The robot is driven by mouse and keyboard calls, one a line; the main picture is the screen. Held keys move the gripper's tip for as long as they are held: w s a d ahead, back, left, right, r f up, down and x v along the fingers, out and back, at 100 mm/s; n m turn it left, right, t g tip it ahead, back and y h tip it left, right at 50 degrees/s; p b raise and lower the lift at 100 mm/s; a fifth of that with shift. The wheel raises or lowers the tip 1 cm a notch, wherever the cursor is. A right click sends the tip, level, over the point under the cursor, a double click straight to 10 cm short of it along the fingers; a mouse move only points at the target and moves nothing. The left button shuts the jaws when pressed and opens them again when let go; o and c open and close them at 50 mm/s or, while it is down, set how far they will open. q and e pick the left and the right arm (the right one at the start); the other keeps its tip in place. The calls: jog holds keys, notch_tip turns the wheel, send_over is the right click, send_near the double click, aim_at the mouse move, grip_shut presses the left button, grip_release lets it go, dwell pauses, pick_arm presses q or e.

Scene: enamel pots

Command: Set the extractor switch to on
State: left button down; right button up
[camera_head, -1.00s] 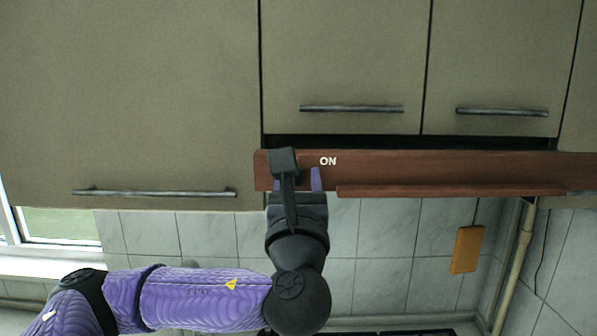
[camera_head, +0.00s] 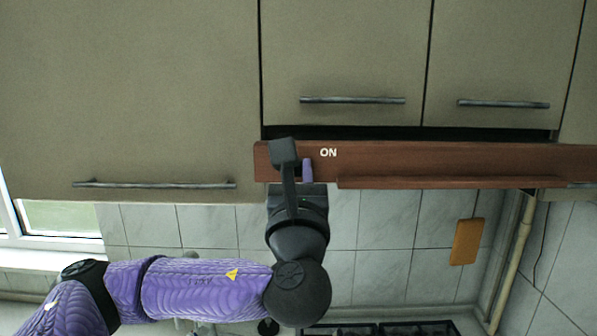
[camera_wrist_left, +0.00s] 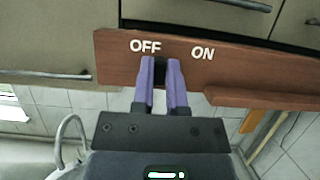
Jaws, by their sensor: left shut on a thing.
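The extractor switch (camera_wrist_left: 160,70) is a small dark piece on the front of the brown hood panel (camera_head: 450,160). It shows in the left wrist view below the white OFF and ON labels, nearer OFF. In the head view it is hidden behind my wrist parts. My left gripper (camera_wrist_left: 161,78) has its two purple fingers on either side of the switch, shut on it. In the head view only one finger of this gripper (camera_head: 302,170) shows clearly, just below and left of the ON label. My right gripper is in neither view.
Beige cupboards (camera_head: 340,60) with bar handles stand above and left of the panel. A raised lip (camera_head: 450,183) runs along the panel's lower edge to the right. Below are a tiled wall, an orange board (camera_head: 467,242), a pipe and a hob (camera_head: 420,328).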

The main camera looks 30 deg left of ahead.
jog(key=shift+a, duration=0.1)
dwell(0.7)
pick_arm(q)
jog(key=shift+d, duration=0.1)
jog(key=shift+w+d, duration=0.65)
jog(key=shift+d, duration=0.35)
jog(key=c, duration=0.9)
grip_release()
jog(key=shift+s+a, duration=0.15)
jog(key=shift+a, duration=0.05)
jog(key=shift+o, duration=1.3)
jog(key=shift+d, duration=0.15)
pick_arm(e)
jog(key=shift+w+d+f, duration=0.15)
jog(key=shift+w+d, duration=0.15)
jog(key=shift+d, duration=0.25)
